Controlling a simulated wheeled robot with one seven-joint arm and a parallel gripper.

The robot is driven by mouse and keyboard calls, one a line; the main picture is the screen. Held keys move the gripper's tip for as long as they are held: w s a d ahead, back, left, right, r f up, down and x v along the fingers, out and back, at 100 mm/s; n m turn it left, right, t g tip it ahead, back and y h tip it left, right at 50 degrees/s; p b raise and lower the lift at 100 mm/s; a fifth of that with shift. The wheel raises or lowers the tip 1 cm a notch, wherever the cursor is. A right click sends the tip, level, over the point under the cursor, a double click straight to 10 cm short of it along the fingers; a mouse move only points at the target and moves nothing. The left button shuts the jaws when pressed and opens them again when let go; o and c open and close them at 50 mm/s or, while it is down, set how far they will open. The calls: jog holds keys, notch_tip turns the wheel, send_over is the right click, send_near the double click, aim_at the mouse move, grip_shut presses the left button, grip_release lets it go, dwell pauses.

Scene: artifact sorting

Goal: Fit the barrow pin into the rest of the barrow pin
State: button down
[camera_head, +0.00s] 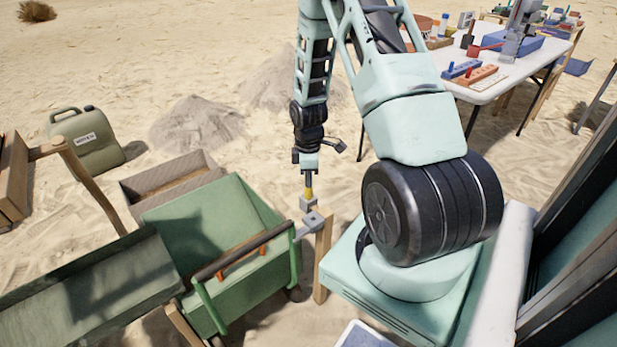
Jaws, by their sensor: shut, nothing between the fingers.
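My gripper (309,174) points straight down near the middle of the head view, above the green barrow's right side. It is shut, with nothing held. Directly below its tips is a small upright piece with a yellow upper part, which looks like the barrow pin (309,191). The pin's lower end meets a grey metal bracket (314,222), which looks like the rest, by a wooden post (322,262). I cannot tell how deep the pin sits, or whether the fingertips touch it.
A green barrow (215,215) with a dark handle bar (240,252) stands left of the bracket. A brown tray (150,178) and a jerrycan (85,140) are behind. A white table (500,88) with tools is at back right. Sand lies open beyond.

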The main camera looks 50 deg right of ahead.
jog(key=shift+f, duration=0.35)
jog(key=shift+r, duration=0.15)
notch_tip(320, 180, up, 3)
jog(key=p, duration=0.3)
notch_tip(320, 180, up, 17)
jog(key=p, duration=0.2)
dwell(0.4)
notch_tip(320, 180, down, 14)
jog(key=m+p, duration=0.1)
jog(key=m, duration=0.2)
jog(key=m+p, duration=0.2)
jog(key=m, duration=0.1)
jog(key=m+p, duration=0.1)
jog(key=m, duration=0.2)
jog(key=shift+r, duration=0.25)
notch_tip(320, 180, down, 6)
jog(key=b, duration=0.5)
jog(key=shift+f, duration=0.1)
jog(key=shift+f, duration=0.3)
